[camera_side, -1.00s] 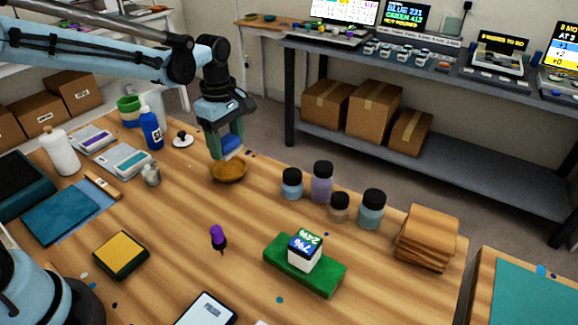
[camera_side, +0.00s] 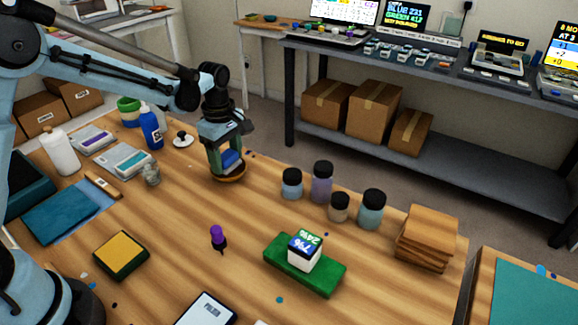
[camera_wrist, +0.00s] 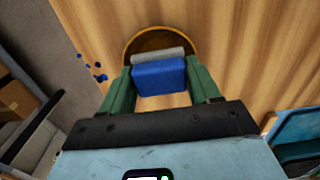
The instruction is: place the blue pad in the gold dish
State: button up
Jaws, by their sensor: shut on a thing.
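The blue pad (camera_wrist: 160,78) is held between the two green fingers of my gripper (camera_wrist: 162,84). A grey layer shows along its far edge in the wrist view. In the side view the pad (camera_side: 230,160) is between the fingers of my gripper (camera_side: 227,165), low at the gold dish. The gold dish (camera_side: 229,178) is a small round dish on the wooden table, directly below the fingers. Its rim (camera_wrist: 131,43) shows behind the pad in the wrist view. The fingers and pad hide most of its inside, so I cannot tell whether the pad touches it.
Several lidded jars (camera_side: 322,181) stand right of the dish. A blue bottle (camera_side: 151,130) and a white-and-black knob (camera_side: 183,139) stand to its left. A green block (camera_side: 318,281) with a white cube (camera_side: 304,252) and a purple pin (camera_side: 218,236) are nearer the front.

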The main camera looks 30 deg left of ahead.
aim_at(225, 156)
jog(key=shift+f, duration=0.5)
jog(key=o, duration=1)
jog(key=shift+o, duration=0.2)
notch_tip(225, 156, up, 13)
jog(key=shift+f, duration=0.15)
jog(key=s+d+m+t, duration=0.2)
jog(key=s+m+t, duration=0.5)
jog(key=s+m, duration=0.9)
jog(key=shift+f+m, duration=0.4)
jog(key=shift+m, duration=0.6)
